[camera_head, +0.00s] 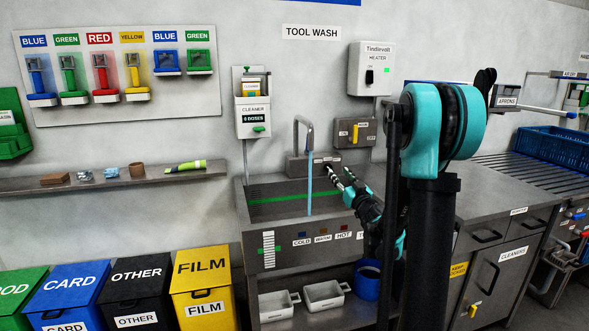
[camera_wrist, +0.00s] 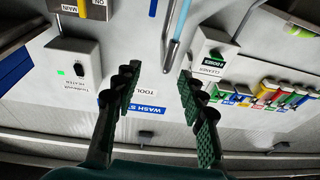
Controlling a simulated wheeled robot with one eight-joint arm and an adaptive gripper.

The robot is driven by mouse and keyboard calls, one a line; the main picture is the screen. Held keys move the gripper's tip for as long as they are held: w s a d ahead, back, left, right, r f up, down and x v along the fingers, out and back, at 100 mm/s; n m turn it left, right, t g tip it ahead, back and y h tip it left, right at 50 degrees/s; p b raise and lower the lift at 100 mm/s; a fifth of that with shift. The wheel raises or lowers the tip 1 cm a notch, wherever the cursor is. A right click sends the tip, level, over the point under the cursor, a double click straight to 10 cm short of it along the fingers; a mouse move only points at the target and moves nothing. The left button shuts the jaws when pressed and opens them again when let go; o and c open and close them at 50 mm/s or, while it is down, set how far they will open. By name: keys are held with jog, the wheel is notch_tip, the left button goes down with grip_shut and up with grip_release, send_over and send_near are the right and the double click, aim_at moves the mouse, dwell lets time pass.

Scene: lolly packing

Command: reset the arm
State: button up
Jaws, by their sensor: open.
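My arm, teal and black, stands right of centre in the head view and reaches left to the sink. My gripper (camera_head: 341,177) is over the right part of the sink (camera_head: 280,204), in front of the wall. Its fingers are apart and nothing shows between them. The wrist view shows the two dark green ridged fingers of my gripper (camera_wrist: 160,88) spread wide and empty, with the picture upside down. The grey tap (camera_head: 298,135) stands left of my gripper, with a light blue vertical stream or strip (camera_head: 309,190) below its spout.
The cleaner dispenser (camera_head: 253,118) and the heater box (camera_head: 371,69) hang on the wall. A tool board (camera_head: 120,110) and a shelf (camera_head: 140,178) are at left. Several bins (camera_head: 206,285) stand below. A blue bucket (camera_head: 367,280) and white trays (camera_head: 324,295) are under the sink.

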jog(key=s+a+f+n+g+y, duration=0.1)
jog(key=s+a+f+g, duration=0.4)
jog(key=s, duration=0.4)
jog(key=s+a+f+n+g+y, duration=0.1)
jog(key=s+a+f+g, duration=0.35)
jog(key=s, duration=0.55)
jog(key=s+d+f+m+g+h, duration=0.2)
jog(key=s+d+f+h, duration=0.2)
jog(key=s, duration=0.5)
jog(key=s+d+f+m+g+h, duration=0.3)
jog(key=s+d+f+h, duration=0.1)
jog(key=s+d+f, duration=0.4)
notch_tip(320, 180, down, 2)
jog(key=shift+s+f+m+g, duration=0.15)
jog(key=shift+s+m+g, duration=0.2)
jog(key=shift+s, duration=0.85)
jog(key=shift+c, duration=0.9)
